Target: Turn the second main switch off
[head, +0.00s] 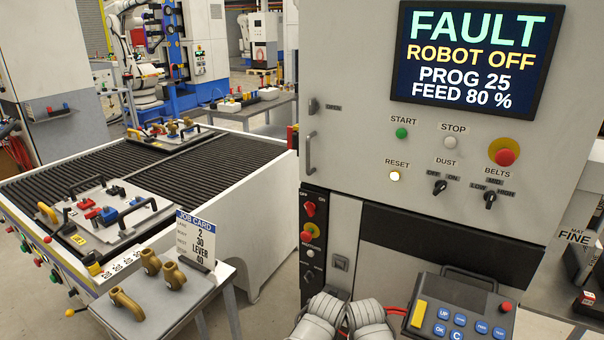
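A narrow dark switch panel (314,262) runs down the left edge of the grey machine cabinet in the head view. Near its top is a red rotary switch (310,209), with small OFF and ON labels above it. Just below sits a second red control on yellow (310,231). Lower down are small dark knobs (309,276). These controls are small; their exact settings and which one is the second main switch cannot be read. Neither of my grippers shows. Pale rounded arm parts, likely mine, show at the bottom centre.
The cabinet screen (477,58) reads FAULT, ROBOT OFF. Below it are a green START button (401,133), a lit RESET button (395,176) and a red knob (504,157). A keypad pendant (458,318) is at bottom right. A job card (196,238) stands left, by a roller conveyor (215,165).

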